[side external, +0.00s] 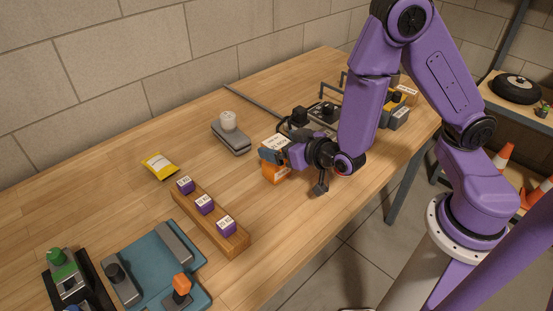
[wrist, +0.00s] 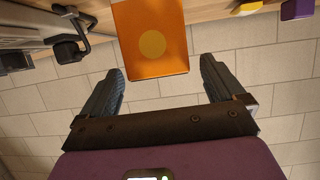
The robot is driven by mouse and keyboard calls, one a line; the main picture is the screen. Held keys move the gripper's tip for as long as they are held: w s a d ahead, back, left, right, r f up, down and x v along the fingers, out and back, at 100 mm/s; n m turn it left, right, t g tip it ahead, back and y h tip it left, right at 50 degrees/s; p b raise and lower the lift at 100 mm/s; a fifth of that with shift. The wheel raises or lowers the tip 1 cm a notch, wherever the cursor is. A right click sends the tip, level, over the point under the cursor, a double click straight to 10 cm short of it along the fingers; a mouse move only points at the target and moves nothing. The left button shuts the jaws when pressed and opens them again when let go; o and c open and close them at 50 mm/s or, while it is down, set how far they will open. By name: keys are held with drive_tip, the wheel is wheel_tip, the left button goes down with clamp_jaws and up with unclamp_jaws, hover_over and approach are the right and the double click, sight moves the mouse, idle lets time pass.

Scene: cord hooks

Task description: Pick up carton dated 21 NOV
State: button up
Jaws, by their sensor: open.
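An orange carton (side external: 274,175) with a white label on its upper part stands on the wooden table near the middle. Its date print is too small to read. My gripper (side external: 277,155) is at the carton's upper part, its jaws open. In the wrist view the carton (wrist: 152,42) shows an orange face with a yellow disc. It lies between the lines of the two open fingers (wrist: 163,70), with a visible gap on either side. Part of the carton is hidden behind a finger in the side view.
Labelled boxes (side external: 398,115) stand at the back right, near dark hook fixtures (side external: 322,112). A grey device with a white knob (side external: 230,132) is left of the carton. A wooden rail (side external: 236,244) holds purple cubes. A yellow packet (side external: 160,166) lies beyond it.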

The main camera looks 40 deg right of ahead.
sight(276, 142)
drive_tip(key=x, duration=0.4)
drive_tip(key=shift+w, duration=0.15)
drive_tip(key=c, duration=1.3)
drive_tip(key=shift+r, duration=0.1)
